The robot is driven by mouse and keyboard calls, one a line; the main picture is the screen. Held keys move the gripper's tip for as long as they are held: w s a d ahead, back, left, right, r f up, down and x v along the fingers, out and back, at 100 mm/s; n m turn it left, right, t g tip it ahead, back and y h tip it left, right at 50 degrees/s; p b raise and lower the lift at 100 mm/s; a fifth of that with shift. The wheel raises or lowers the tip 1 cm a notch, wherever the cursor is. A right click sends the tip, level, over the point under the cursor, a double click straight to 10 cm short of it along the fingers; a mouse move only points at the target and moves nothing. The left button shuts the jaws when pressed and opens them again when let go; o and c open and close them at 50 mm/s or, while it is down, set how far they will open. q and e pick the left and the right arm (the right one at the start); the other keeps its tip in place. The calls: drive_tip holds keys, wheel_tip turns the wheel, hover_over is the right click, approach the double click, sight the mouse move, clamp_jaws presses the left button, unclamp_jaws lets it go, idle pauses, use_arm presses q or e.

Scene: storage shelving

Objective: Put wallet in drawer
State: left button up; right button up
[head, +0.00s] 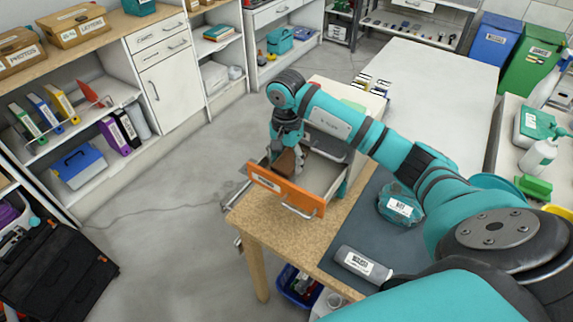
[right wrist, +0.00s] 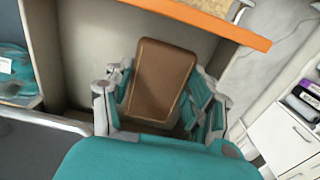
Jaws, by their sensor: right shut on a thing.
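The brown wallet (right wrist: 160,80) is between the fingers of my right gripper (right wrist: 160,108) in the right wrist view. In the head view the wallet (head: 284,161) shows partly, below my right gripper (head: 290,158). The gripper is shut on it, pointing down into the open drawer. The drawer (head: 287,193) has an orange front with a bar handle and is pulled out over the wooden table end. In the right wrist view the drawer's orange edge (right wrist: 205,20) lies beyond the wallet. I cannot tell whether the wallet touches the drawer floor. My left gripper is not in view.
A dark mat (head: 335,225) on the wooden table (head: 255,222) carries a teal labelled container (head: 400,205) and a grey labelled item (head: 362,265), right of the drawer. A blue bin (head: 298,287) stands below.

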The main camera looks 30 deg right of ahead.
wheel_tip(320, 180, down, 2)
drive_tip(key=shift+f, duration=0.3)
drive_tip(key=shift+f, duration=0.15)
drive_tip(key=o, duration=1.2)
drive_tip(key=shift+c, duration=0.2)
